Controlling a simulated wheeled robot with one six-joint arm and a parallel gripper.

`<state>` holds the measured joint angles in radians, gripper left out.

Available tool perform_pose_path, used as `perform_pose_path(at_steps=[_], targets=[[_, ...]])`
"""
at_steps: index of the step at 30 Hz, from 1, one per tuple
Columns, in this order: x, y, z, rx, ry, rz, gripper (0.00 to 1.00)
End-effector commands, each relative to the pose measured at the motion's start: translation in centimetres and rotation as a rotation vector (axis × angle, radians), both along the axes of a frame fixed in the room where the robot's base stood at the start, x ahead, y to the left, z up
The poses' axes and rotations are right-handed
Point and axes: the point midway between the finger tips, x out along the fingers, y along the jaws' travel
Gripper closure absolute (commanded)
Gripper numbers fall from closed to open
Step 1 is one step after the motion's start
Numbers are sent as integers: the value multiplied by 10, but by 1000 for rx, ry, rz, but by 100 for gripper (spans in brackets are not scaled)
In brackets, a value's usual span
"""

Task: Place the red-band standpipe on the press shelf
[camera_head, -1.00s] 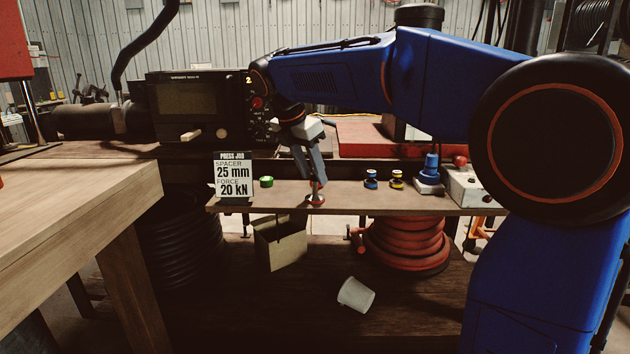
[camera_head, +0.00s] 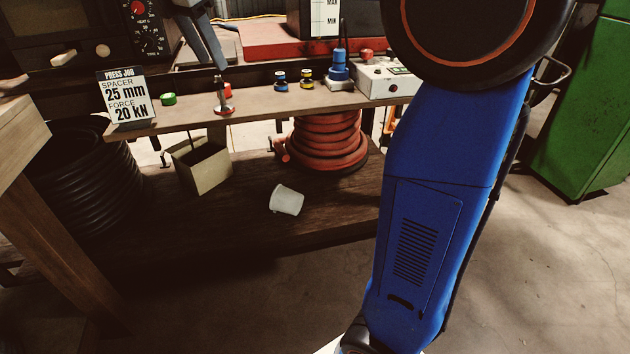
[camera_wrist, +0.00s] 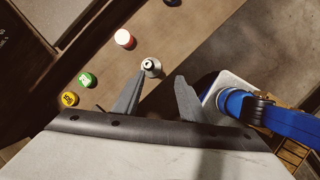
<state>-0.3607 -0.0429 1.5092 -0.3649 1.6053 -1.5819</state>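The red-band standpipe (camera_head: 221,103), a slim grey metal post with a red ring at its foot, stands upright on the brown press shelf (camera_head: 255,104). In the wrist view its round top (camera_wrist: 151,66) shows near the tip of the left finger. My gripper (camera_head: 221,66) is above the standpipe; in the head view its fingers overlap each other and its upper part is cut off by the frame. In the wrist view my gripper (camera_wrist: 160,82) is open, with its two grey fingers apart and nothing clamped between them.
A press job sign (camera_head: 127,97) is left; a control box (camera_head: 386,80) is right. A white cup (camera_head: 286,200) lies below.

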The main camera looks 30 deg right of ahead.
Motion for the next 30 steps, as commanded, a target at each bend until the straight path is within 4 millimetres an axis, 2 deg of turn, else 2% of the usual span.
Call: perform_pose_path(at_steps=[6, 11, 15, 24, 30], targets=[[-62, -41, -35, 147, -123, -321, 61], [-109, -63, -71, 265, -206, -583, 61], [-151, -77, -106, 371, -273, -821, 61], [-237, -95, -195, 602, -389, -1354, 61], [-279, -98, -248, 725, -435, -1648, 61]])
